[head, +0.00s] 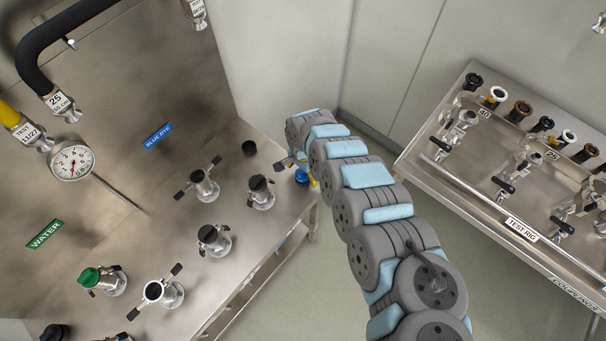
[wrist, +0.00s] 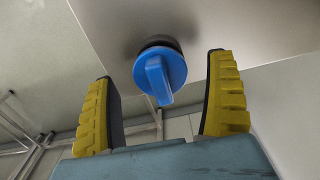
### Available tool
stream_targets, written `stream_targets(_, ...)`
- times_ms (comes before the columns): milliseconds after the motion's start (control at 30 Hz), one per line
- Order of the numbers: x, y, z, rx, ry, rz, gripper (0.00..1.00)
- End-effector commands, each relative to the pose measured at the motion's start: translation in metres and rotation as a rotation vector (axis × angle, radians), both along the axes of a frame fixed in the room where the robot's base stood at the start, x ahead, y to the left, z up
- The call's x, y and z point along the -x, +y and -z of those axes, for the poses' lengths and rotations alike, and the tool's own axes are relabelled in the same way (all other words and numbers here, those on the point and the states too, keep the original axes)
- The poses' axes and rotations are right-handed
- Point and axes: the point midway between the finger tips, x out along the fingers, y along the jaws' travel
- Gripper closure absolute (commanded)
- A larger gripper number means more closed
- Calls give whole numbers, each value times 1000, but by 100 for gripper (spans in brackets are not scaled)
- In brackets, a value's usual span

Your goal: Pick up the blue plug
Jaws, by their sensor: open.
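The blue plug (wrist: 160,72) shows in the wrist view as a round blue cap with a flat grip tab. It sits on a dark ring against the pale metal surface. In the head view a small blue part of the plug (head: 301,175) shows at the right edge of the steel bench, beside the end of my arm. My gripper (wrist: 163,98) is open, with one yellow ribbed finger on each side of the plug's tab in the picture. The fingers look apart from the plug. In the head view my arm hides most of the gripper.
Several valves with dark handles, such as one near the plug (head: 261,192), stand on the steel bench. The test rig (head: 520,228) with several fittings stands at the right. Open floor (head: 330,270) lies between.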

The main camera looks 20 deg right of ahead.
Motion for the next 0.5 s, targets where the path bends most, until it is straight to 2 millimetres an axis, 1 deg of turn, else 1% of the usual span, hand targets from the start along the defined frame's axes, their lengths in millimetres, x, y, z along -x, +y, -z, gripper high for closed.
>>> stream_targets(33, 0, 2, 6, -4, -1, 0, 13)
stream_targets(200, -1, 0, 18, 0, -3, 2, 13)
stream_targets(333, 0, 1, 23, -1, -2, 0, 13)
stream_targets(500, 0, 0, 23, 0, -1, 0, 13)
